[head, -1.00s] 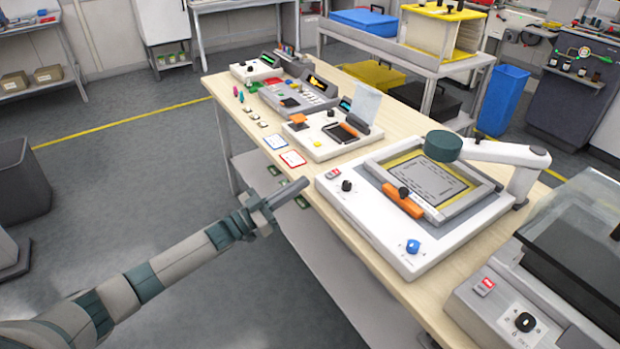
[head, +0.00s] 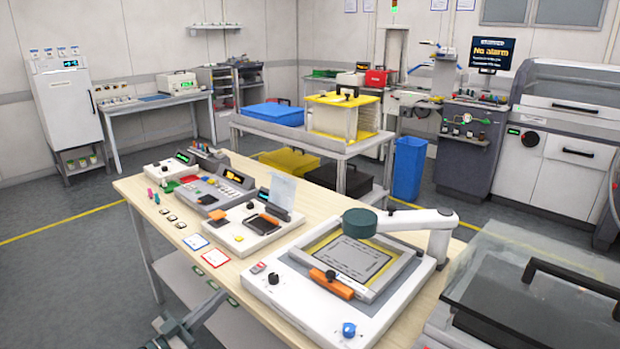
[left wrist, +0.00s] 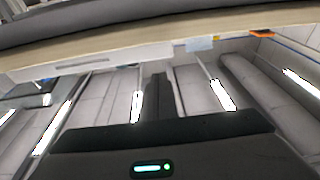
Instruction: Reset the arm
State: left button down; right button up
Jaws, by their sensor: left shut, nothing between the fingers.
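My left gripper (head: 192,322) shows at the bottom edge of the head view, low in front of the near side of the wooden bench (head: 135,187). It is shut and empty, apart from the bench and everything on it. Most of the left arm is below the picture. The left wrist view shows the bench edge (left wrist: 90,60) across the top. My right gripper is not in either view.
On the bench stand a white printer-like station with an orange handle (head: 332,284) and smaller devices (head: 215,186). A glass-lidded machine (head: 540,290) is at the right. A trolley with a yellow-lidded box (head: 343,98) stands behind. The floor to the left (head: 60,270) is clear.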

pick_arm(q)
jog(key=s+d+f+n+g+y, duration=0.1)
jog(key=s+f+n+y, duration=0.3)
jog(key=f, duration=0.7)
jog(key=s+d+f+m+g+y, duration=0.15)
jog(key=s+f, duration=0.35)
jog(key=f, duration=0.6)
jog(key=s+d+f+n+g+y, duration=0.1)
jog(key=s+f+n+g+y, duration=0.3)
jog(key=f, duration=0.7)
jog(key=s+d+f+g, duration=0.1)
jog(key=s+d+f, duration=0.1)
jog(key=s+f, duration=0.4)
jog(key=s+d+f+m+g+y, duration=0.1)
jog(key=s+f, duration=0.5)
jog(key=s, duration=0.6)
jog(key=s+d+f+g, duration=0.2)
jog(key=s+f, duration=0.4)
jog(key=s, duration=0.4)
jog(key=shift+d+f+m+g, duration=0.35)
jog(key=shift+f+g, duration=0.05)
jog(key=shift+g, duration=0.05)
